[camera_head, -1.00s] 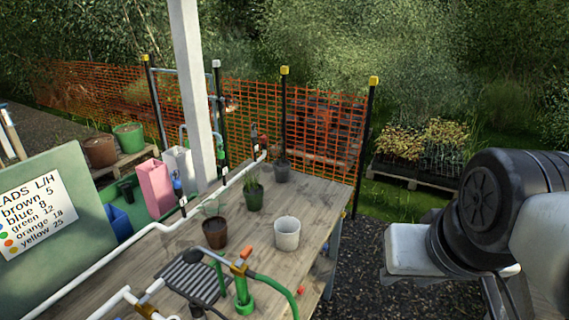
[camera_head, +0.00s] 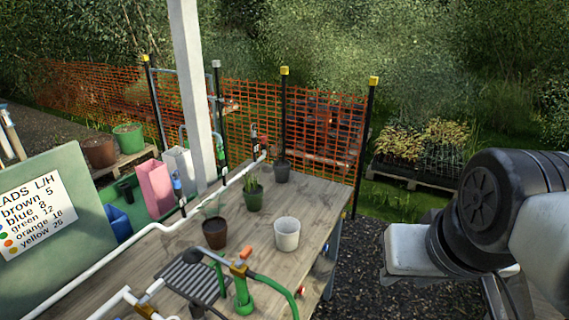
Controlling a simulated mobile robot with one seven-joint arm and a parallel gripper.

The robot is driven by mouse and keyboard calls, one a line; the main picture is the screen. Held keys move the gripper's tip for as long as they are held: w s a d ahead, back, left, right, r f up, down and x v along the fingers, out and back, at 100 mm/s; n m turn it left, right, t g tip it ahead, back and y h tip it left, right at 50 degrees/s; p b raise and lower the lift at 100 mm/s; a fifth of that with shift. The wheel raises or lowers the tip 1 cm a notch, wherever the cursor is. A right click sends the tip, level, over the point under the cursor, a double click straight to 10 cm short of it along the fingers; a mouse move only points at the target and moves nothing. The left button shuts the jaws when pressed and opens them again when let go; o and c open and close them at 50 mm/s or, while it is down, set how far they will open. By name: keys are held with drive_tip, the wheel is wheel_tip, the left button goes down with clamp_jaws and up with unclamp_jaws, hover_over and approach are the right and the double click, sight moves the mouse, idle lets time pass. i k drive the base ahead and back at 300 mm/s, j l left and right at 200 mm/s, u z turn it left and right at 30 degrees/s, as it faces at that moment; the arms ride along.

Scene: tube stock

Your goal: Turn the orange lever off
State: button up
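A small orange lever (camera_head: 246,252) sits on a brass valve at the front of the wooden bench, above a green upright fitting (camera_head: 243,298). A green hose (camera_head: 283,288) curves away from the valve to the right. The lever points up and to the right. My arm stands at the right, beyond the bench edge and well apart from the lever. My gripper's fingertips do not show clearly, so I cannot tell its state.
A white post (camera_head: 193,95) rises behind. Gravel (camera_head: 370,270) lies clear right of the bench.

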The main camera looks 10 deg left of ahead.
sight(247, 251)
drive_tip(key=u, duration=1.05)
drive_tip(key=i+j+z, duration=0.15)
drive_tip(key=j+z, duration=0.15)
drive_tip(key=i+j, duration=0.05)
drive_tip(key=j, duration=0.05)
